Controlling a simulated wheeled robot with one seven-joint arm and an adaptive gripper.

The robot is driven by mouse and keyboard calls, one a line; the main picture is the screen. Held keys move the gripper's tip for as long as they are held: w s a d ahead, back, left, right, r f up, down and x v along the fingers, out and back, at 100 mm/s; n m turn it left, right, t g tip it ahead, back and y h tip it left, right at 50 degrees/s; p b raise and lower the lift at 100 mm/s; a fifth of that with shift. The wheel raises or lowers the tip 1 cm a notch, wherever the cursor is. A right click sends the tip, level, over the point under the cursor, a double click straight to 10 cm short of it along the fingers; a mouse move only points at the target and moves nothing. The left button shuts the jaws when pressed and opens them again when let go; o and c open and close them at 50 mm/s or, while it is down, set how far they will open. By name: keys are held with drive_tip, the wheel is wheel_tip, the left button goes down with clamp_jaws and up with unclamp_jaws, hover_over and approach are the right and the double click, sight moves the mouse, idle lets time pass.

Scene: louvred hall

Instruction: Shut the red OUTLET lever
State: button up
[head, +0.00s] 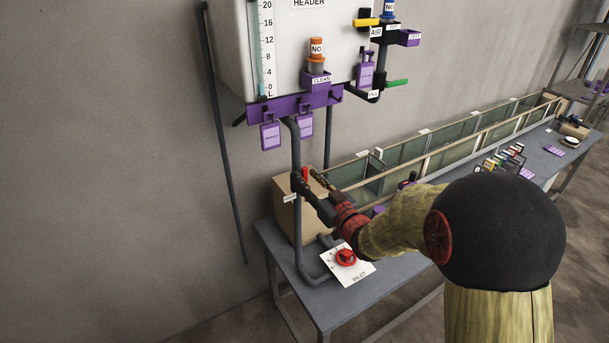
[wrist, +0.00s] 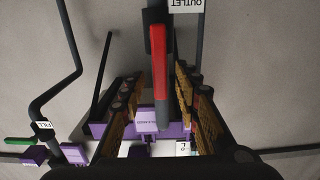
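The red OUTLET lever (head: 305,173) shows as a short upright red piece beside the grey pipe in the head view. In the wrist view the red lever (wrist: 160,62) is long and runs between the fingers of my gripper (wrist: 158,88). The fingers are apart, with a gap showing on each side of the lever. An OUTLET label (wrist: 187,5) shows upside down at the top edge. In the head view my gripper (head: 309,179) is at the lever, and its fingers partly hide the valve there.
The white header tank (head: 320,45) hangs above, with a purple bracket (head: 285,110) and tags below. A cardboard-coloured box (head: 285,215) stands behind the pipe. A long glass channel (head: 410,155) extends right.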

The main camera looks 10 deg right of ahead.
drive_tip(key=shift+w, duration=0.1)
drive_tip(key=shift+b+x, duration=0.5)
drive_tip(key=shift+x, duration=0.25)
drive_tip(key=shift+c, duration=1.2)
clamp_jaws()
